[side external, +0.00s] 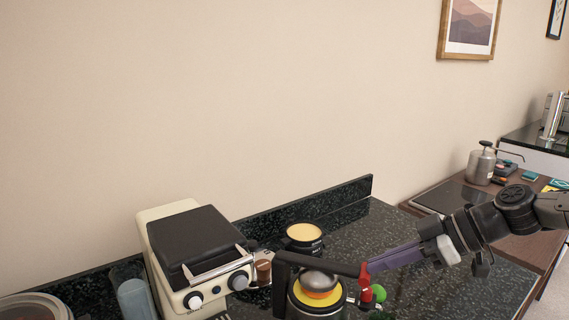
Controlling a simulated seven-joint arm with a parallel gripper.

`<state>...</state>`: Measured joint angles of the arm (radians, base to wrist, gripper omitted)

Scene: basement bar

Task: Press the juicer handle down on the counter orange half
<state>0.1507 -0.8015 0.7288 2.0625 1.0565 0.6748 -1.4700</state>
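The juicer (293,260) stands at the bottom middle in the side external view, its lower part cut off by the frame edge. Its dark handle bar runs roughly level to the right and ends beside a red piece (364,273). Under the bar, a grey metal dome (320,279) sits over an orange band (320,294), which looks like the orange half, above a yellow ring. My gripper (372,266) reaches in from the right, its long purple finger ending at the red piece by the bar's end. I cannot tell whether the fingers are around the handle or only beside it.
A cream appliance with a black top (200,246) stands left of the juicer. Behind the juicer is a dark round container with a pale yellow top (304,233). A green round object (378,292) lies close right. The dark counter (405,228) is clear behind my gripper.

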